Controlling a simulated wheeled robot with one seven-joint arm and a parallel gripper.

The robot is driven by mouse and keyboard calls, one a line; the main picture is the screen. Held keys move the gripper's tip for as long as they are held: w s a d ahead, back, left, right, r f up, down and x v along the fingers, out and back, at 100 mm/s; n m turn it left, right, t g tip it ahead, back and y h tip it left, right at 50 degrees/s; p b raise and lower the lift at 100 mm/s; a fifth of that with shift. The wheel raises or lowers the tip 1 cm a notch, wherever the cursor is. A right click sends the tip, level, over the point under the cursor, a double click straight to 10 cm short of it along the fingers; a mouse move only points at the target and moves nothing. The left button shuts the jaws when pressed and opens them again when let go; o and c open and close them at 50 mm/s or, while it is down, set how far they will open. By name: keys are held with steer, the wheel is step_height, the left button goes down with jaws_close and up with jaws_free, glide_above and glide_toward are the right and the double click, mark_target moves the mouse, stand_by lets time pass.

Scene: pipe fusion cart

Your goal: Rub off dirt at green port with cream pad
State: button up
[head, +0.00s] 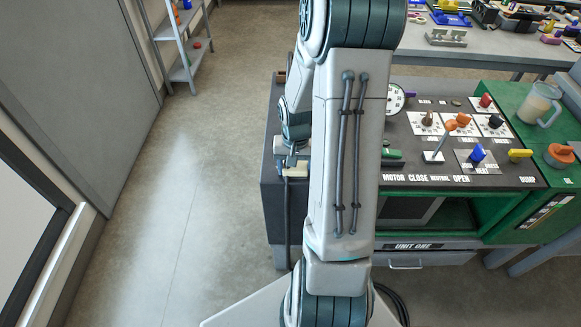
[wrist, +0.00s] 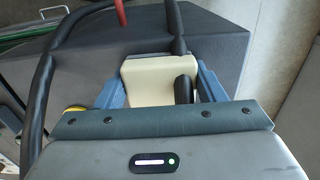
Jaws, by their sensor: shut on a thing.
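My gripper (wrist: 160,82) is shut on the cream pad (wrist: 146,77), which sits between its two blue fingers in the wrist view. The pad is in front of a dark grey surface; I cannot tell whether it touches it. In the head view, my gripper (head: 291,163) is at the left side of the cart, partly hidden by my arm, and a bit of the cream pad (head: 295,172) shows. A black hose runs beside the pad, and a red piece (wrist: 120,12) shows beyond it. I cannot make out the green port or any dirt.
The cart (head: 460,180) has a dark panel with levers and knobs, and a green body. A clear jug (head: 541,103) stands at its right. A workbench (head: 470,60) with tools is behind. A shelf (head: 180,45) stands at the far left. The floor left of the cart is clear.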

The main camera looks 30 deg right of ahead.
mark_target(301, 166)
steer(key=shift+s+d, duration=0.15)
steer(key=shift+d, duration=0.25)
steer(key=shift+s+d+r+p, duration=0.15)
steer(key=shift+r+p, duration=0.3)
steer(key=shift+r, duration=0.15)
steer(key=shift+s+d+r+p, duration=0.15)
steer(key=shift+r+p, duration=0.25)
steer(key=shift+r, duration=0.2)
steer(key=shift+r+p, duration=2)
steer(key=shift+r, duration=0.7)
